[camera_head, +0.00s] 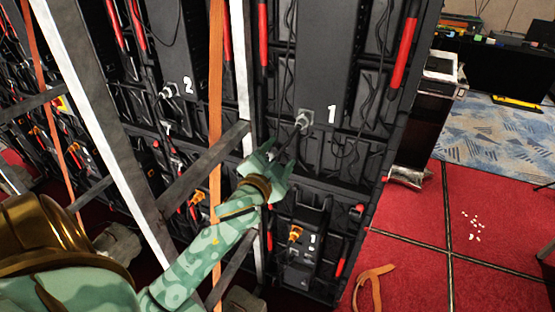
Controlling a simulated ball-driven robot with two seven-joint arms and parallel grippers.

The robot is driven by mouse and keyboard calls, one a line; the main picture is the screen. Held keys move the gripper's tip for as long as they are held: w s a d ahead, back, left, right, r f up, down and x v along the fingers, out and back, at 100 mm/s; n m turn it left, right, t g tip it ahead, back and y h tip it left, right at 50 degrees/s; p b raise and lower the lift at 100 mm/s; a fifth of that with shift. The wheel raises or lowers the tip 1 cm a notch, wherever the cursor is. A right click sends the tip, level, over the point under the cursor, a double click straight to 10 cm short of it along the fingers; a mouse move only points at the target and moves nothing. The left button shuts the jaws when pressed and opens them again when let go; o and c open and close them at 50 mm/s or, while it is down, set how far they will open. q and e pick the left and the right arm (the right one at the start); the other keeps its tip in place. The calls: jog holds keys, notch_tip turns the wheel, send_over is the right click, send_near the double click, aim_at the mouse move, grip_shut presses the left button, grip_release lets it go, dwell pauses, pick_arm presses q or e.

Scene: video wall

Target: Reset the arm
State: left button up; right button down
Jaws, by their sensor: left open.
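My left arm (205,255), pale green with darker patches, reaches in from the lower left. My left gripper (279,157) is open in front of the back of the video wall (325,60). Its fingers point up toward the grey plug (302,121) at the panel marked 1, a little below and left of it. Nothing clearly sits between the fingers. I cannot tell whether a dark cable by the fingertips touches them. My right gripper does not show.
Metal struts (108,130) and an orange strap (216,90) stand close around my arm. Another plug (168,91) sits by the panel marked 2. An orange strap (376,286) lies on the red floor (415,270).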

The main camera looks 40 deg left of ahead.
pick_arm(q)
jog(key=shift+s, duration=0.35)
jog(key=shift+d+r, duration=0.1)
jog(key=shift+d, duration=0.05)
jog(key=s+d+f+n+g+h+b, duration=0.1)
jog(key=s+f+g+b, duration=0.15)
jog(key=f, duration=1.15)
jog(key=s+d+f+g+h+b, duration=0.1)
jog(key=s+f+g+b, duration=0.15)
jog(key=f, duration=1.25)
jog(key=s+d+f+n+g+h+b, duration=0.1)
jog(key=s+f+g+b, duration=0.15)
jog(key=f, duration=1.15)
jog(key=s+d+f+g+b, duration=0.2)
jog(key=s+f+b, duration=0.3)
jog(key=s+f, duration=0.7)
jog(key=s+d+f+g+h+b, duration=0.1)
jog(key=s+f+g+b, duration=0.3)
jog(key=s+f, duration=0.8)
jog(key=s+d+f+g+b, duration=0.3)
jog(key=s+f+b, duration=0.4)
jog(key=s+f, duration=0.5)
jog(key=shift+s+n, duration=0.3)
